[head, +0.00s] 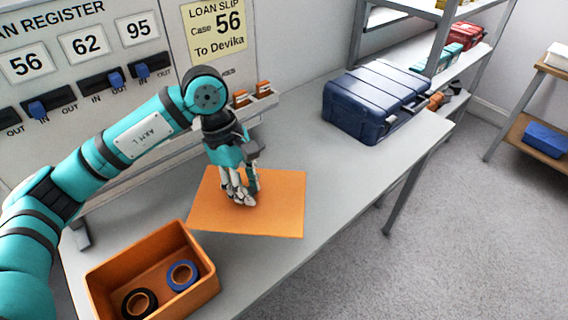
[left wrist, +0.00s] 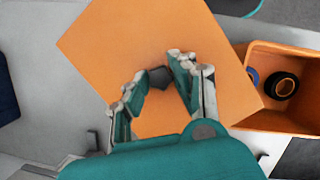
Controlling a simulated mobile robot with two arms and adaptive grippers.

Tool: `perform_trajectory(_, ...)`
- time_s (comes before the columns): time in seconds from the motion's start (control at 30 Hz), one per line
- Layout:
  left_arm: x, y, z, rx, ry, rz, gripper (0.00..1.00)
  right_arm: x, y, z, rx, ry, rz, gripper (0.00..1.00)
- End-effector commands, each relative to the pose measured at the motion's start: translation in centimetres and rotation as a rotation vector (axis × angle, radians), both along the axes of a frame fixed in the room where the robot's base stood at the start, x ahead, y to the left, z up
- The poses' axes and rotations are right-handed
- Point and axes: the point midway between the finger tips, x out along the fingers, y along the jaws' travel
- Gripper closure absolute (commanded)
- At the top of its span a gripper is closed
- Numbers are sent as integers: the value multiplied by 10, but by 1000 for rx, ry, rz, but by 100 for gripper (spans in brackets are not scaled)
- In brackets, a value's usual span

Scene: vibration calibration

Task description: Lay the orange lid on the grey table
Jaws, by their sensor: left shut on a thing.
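The orange lid (head: 275,207) is a flat square panel over the grey table (head: 340,170), in the middle of the head view. Whether it touches the table or is held just above it I cannot tell. My left gripper (head: 243,200) is over the lid and shut on its dark knob; the knob (left wrist: 160,77) shows between the fingers in the left wrist view. The orange box (head: 205,255) stands open at the front left, with a black tape roll (head: 139,303) and a blue tape roll (head: 182,275) inside. My right gripper is not in view.
A closed dark blue case (head: 372,103) stands at the table's far right. A wall panel (head: 80,45) with number cards and switches rises behind the table. The table top between the lid and the case is clear.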

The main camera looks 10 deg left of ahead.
Motion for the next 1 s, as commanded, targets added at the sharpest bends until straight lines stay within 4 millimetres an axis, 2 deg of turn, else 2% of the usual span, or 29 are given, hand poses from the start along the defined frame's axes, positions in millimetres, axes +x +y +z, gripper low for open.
perform_trajectory(0.03, 7, -3, -16, -3, 0, 113, 100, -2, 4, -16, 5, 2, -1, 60)
perform_trajectory(0.1, 17, -6, -26, -3, 0, 275, 100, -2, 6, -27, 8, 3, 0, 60)
perform_trajectory(0.3, 38, -11, -50, -2, 2, 628, 100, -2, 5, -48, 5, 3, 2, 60)
perform_trajectory(0.4, 43, -12, -56, -2, 1, 728, 100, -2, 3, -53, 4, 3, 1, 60)
perform_trajectory(0.57, 46, -12, -72, 0, 6, 793, 100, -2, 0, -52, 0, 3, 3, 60)
perform_trajectory(0.8, 46, -12, -113, 1, 6, 795, 100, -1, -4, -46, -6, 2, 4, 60)
perform_trajectory(1.0, 46, -12, -128, 1, 4, 792, 100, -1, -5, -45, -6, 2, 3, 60)
